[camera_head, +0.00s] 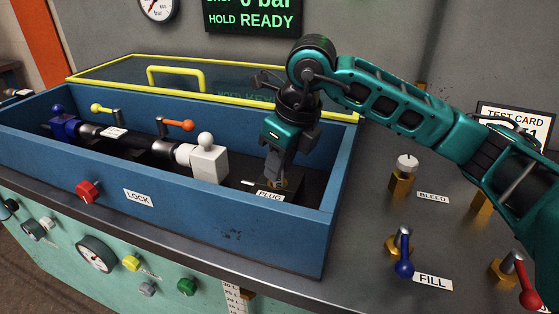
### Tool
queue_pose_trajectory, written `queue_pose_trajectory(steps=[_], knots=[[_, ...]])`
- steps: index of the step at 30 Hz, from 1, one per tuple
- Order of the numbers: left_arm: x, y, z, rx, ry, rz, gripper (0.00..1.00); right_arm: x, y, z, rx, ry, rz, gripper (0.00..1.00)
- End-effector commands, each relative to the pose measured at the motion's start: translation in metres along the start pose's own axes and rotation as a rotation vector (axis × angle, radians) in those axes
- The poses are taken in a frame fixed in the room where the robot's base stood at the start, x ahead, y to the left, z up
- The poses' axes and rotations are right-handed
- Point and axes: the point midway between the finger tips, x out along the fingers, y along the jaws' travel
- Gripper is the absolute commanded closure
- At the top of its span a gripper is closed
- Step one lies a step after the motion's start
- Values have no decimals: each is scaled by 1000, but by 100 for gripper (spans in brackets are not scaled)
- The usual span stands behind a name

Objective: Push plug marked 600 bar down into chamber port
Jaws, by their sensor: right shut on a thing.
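My right gripper (276,174) reaches down into the right end of the blue chamber (180,222), with its fingers pointing at the chamber floor. It is shut on the plug, which is mostly hidden between the fingers. A brass-coloured fitting (278,184) shows at the fingertips, just above the white PLUG label (270,196). I cannot read a 600 bar mark, and the fingers hide how far the plug sits in the port. My left gripper is not in view.
A hose assembly lies in the chamber, with a white block (208,163), an orange-handled clamp (178,125) and a blue end block (64,126). The yellow-framed lid (175,77) stands open behind. Blue (404,256) and red (525,285) valve levers stand at right. The display reads HOLD READY.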

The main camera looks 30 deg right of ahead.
Motion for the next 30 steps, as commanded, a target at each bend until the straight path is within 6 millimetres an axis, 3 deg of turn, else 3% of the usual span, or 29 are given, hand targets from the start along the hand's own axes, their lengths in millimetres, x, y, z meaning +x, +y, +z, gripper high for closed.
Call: queue_pose_trajectory(steps=[9,10,18,26,30], knots=[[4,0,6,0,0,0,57,8,0,-2,0,-1,0,100],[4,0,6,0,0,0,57,7,0,-2,0,-1,0,73],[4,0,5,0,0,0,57,7,0,-2,0,-1,0,47],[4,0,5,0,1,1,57,7,0,-2,0,1,0,46],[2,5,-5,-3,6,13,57,7,0,-2,0,1,0,46]])
